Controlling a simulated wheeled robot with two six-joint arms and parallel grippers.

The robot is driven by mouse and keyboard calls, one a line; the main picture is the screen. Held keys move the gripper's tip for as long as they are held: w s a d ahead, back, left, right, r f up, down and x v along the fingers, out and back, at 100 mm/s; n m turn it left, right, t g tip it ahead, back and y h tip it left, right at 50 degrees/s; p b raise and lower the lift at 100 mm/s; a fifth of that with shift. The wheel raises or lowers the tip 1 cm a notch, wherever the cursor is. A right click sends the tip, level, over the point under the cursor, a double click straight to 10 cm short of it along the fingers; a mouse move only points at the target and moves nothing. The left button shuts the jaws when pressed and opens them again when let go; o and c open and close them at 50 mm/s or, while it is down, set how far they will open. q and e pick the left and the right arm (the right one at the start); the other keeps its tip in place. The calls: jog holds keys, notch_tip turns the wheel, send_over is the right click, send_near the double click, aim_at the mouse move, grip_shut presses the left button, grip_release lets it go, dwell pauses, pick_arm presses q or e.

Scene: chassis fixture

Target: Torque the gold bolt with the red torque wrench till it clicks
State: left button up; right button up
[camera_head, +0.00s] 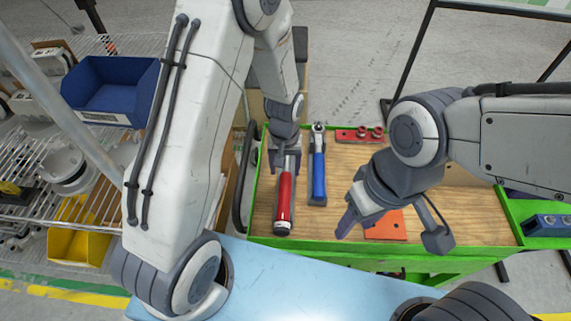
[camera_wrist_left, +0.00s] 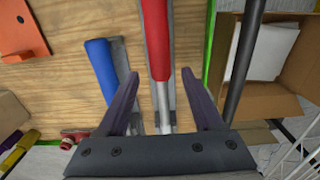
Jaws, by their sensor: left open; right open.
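The red torque wrench (camera_head: 284,205) lies on the wooden bench top, its red handle toward me in the head view. My left gripper (camera_head: 286,170) is open over the wrench's metal shaft. In the left wrist view the wrench (camera_wrist_left: 160,45) passes between the two spread fingers of this gripper (camera_wrist_left: 160,98), with gaps on both sides. My right gripper (camera_head: 348,216) is open and empty, above the bench beside the orange plate (camera_head: 390,227). I cannot make out the gold bolt; my right arm covers part of that area.
A blue-handled tool (camera_head: 318,172) lies close beside the wrench and also shows in the left wrist view (camera_wrist_left: 101,65). A red holder (camera_head: 350,136) sits at the bench's back. The bench has a green rim (camera_head: 490,243). An open cardboard box (camera_wrist_left: 272,70) is beside it.

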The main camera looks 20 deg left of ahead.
aim_at(285, 181)
pick_arm(q)
notch_tip(285, 181, down, 9)
jog(key=b, duration=0.6)
jog(key=shift+r, duration=0.1)
pick_arm(e)
notch_tip(285, 181, down, 7)
pick_arm(q)
grip_shut()
dwell(0.7)
jog(key=shift+r, duration=0.1)
pick_arm(e)
jog(key=shift+r, duration=0.1)
pick_arm(q)
jog(key=shift+r+p, duration=3)
jog(key=shift+r, duration=0.55)
pick_arm(e)
notch_tip(285, 181, up, 6)
pick_arm(q)
jog(key=shift+s+f, duration=0.1)
jog(key=shift+f, duration=0.05)
